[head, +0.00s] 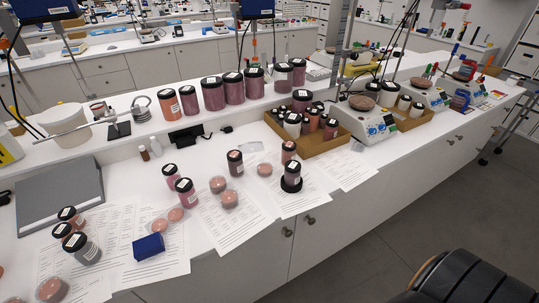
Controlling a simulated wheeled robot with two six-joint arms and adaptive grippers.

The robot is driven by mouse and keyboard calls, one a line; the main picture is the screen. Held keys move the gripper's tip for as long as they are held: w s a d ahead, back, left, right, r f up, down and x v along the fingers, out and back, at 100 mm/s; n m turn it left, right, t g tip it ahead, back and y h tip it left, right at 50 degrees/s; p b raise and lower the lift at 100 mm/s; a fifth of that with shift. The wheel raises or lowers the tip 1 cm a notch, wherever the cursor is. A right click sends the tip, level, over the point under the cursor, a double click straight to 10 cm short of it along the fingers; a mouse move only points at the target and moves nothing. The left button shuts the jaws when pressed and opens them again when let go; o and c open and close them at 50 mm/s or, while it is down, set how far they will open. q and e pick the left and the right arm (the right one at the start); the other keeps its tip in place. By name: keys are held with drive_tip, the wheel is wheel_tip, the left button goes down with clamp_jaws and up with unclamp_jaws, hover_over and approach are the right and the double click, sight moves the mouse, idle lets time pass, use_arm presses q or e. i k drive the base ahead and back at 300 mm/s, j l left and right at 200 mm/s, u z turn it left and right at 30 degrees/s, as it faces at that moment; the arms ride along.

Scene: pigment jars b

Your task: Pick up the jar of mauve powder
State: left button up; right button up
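Several black-lidded jars of pinkish to purple powder stand on the white bench. In front, one jar with mauve-looking powder (186,196) stands upright beside a similar jar (170,176). A greyer jar (87,253) stands at the lower left beside two reddish jars. A dark brownish jar (235,168) and a jar on a black round base (291,181) stand further right. Large jars of mauve-toned powder (213,98) line the back ledge. The labels are too small to read, so I cannot tell which jar is named mauve. Neither gripper is in view.
Printed sheets (222,222) and round dishes of pink powder (229,200) lie among the front jars. A blue box (149,246), a grey binder (58,197) and a cardboard tray of jars (291,146) are nearby. A black padded seat (470,282) is at the lower right.

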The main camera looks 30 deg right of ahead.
sight(292, 180)
drive_tip(key=i+j+z, duration=0.1)
drive_tip(key=j+z, duration=0.3)
drive_tip(key=j, duration=0.75)
drive_tip(key=k+j+z, duration=0.1)
drive_tip(key=j+z, duration=0.3)
drive_tip(key=j, duration=0.75)
